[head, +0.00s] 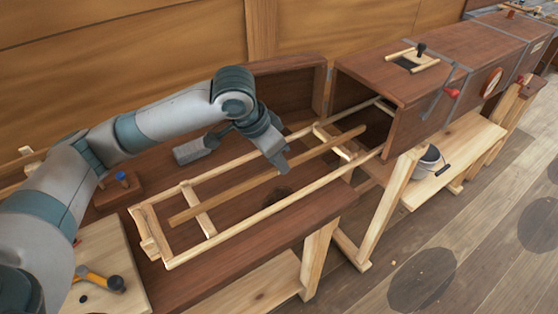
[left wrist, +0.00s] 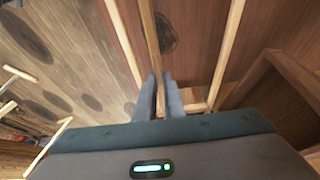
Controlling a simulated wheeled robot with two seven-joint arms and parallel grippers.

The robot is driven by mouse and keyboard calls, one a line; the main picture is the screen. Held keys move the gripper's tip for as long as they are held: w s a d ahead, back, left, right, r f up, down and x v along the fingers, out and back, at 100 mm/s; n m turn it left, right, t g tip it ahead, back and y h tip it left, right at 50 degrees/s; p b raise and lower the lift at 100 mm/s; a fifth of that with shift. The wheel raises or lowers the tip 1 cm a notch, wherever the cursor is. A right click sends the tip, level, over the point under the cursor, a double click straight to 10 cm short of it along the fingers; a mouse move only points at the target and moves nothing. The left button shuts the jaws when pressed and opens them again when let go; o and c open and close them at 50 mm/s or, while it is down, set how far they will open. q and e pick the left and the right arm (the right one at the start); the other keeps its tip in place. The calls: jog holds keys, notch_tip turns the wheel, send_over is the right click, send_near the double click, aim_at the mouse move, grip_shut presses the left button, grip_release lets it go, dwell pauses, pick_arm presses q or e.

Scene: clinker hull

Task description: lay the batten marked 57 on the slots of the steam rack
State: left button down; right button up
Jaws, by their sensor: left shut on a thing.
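My left gripper (head: 279,163) is shut on a long thin wooden batten (head: 230,192), at about its middle. The batten runs lengthwise between the two pale side rails of the steam rack (head: 225,235) and passes over its crosspieces. Whether it touches the slots, I cannot tell. No number is readable on it. In the left wrist view the batten (left wrist: 148,35) runs up from between the fingers of the left gripper (left wrist: 160,85), with a rack rail (left wrist: 228,55) to the right. My right gripper is not in view.
The rack's far end reaches into the open mouth of a brown wooden steam box (head: 430,85) at the right. A grey bucket (head: 428,160) stands on a shelf below. An orange-handled tool (head: 95,278) lies on a pale board at the lower left.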

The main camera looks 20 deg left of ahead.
aim_at(279, 173)
pick_arm(q)
jog(key=shift+f, duration=1.65)
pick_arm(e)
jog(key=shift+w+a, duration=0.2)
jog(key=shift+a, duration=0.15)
pick_arm(q)
jog(key=c, duration=1.8)
grip_release()
jog(key=shift+o, duration=0.2)
jog(key=shift+r, duration=0.2)
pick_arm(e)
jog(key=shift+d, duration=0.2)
